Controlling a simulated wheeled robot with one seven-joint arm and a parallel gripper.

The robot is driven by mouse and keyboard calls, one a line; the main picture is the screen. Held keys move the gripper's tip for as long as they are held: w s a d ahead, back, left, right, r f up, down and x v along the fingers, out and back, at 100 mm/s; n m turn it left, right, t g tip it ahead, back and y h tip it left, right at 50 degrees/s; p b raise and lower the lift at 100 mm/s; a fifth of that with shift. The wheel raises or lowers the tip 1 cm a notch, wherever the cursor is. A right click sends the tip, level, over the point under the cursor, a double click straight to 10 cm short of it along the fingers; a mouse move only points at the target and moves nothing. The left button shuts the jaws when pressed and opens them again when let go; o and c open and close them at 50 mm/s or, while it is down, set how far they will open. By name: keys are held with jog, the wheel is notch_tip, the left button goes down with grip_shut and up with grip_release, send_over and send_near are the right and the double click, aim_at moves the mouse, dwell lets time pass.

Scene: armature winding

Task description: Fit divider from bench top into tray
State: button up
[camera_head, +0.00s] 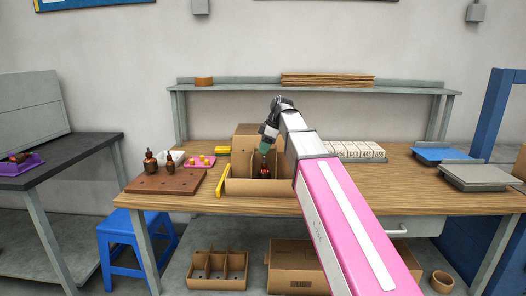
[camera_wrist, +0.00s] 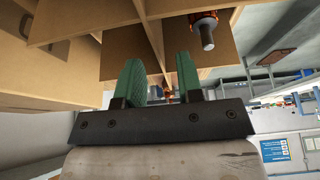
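A cardboard tray (camera_head: 262,188) stands on the middle of the bench top, its low front wall facing me. Upright cardboard panels (camera_head: 242,165) stand in it, and a dark armature with orange-brown parts (camera_head: 264,170) shows between them. I cannot tell which panel is the loose divider. My gripper (camera_head: 263,148) points down above the tray. In the wrist view its green fingers (camera_wrist: 160,80) are apart, with clear space between them. Crossing cardboard panels (camera_wrist: 90,22) show close beyond them, not visibly clamped. An armature (camera_wrist: 206,32) with a grey shaft shows beside the panels.
A yellow bar (camera_head: 223,181) lies left of the tray, near a wooden board (camera_head: 166,182) with bottle-like parts. A row of white boxes (camera_head: 355,150) stands to the right. Flat cardboard (camera_head: 328,79) lies on the raised shelf. Another divided tray (camera_head: 217,284) sits below the bench.

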jog(key=v, duration=0.9)
jog(key=shift+r, duration=0.15)
